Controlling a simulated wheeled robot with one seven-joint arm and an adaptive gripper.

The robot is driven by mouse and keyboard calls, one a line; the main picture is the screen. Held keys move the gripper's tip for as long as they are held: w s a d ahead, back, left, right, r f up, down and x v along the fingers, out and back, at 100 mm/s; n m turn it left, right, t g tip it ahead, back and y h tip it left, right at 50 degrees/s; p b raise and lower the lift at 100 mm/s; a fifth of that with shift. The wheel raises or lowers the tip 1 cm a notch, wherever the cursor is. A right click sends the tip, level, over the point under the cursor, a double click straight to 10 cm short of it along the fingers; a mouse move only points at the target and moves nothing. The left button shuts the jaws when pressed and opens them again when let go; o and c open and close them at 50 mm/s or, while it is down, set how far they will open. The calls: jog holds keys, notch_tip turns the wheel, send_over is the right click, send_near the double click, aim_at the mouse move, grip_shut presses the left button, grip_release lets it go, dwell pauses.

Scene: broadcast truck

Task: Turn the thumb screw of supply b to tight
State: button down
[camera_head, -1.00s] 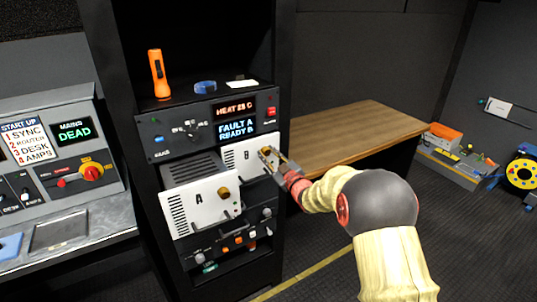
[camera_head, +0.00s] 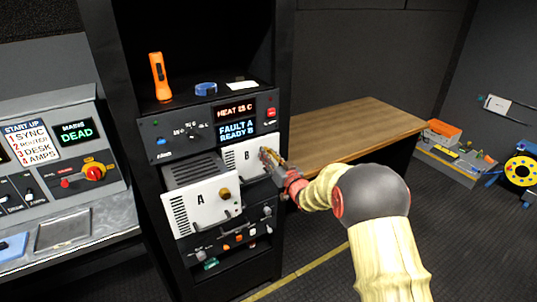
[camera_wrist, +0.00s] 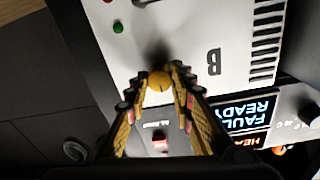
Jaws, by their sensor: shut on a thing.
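Supply B (camera_head: 242,161) is a white-faced unit marked B in the rack, with its front beside supply A (camera_head: 204,207), which sticks out further below it to the left. The brass thumb screw (camera_wrist: 159,81) of supply B shows between my fingertips in the wrist view, with a dark line on its head. My gripper (camera_head: 267,156) is at the right part of supply B's face, shut on the thumb screw. In the head view the fingers mostly hide the screw. Supply A has its own brass knob (camera_head: 225,194).
Above is a control panel with displays reading HEAT and FAULT A, READY B (camera_head: 237,130). A wooden desk (camera_head: 350,135) stands to the right. A green light (camera_wrist: 118,28) is on supply B's face.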

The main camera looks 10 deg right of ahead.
jog(key=shift+f, duration=0.2)
dwell(0.3)
jog(key=c, duration=2)
grip_release()
jog(key=o, duration=0.5)
jog(key=shift+r, duration=0.1)
jog(key=shift+c, duration=0.2)
jog(key=v, duration=1.2)
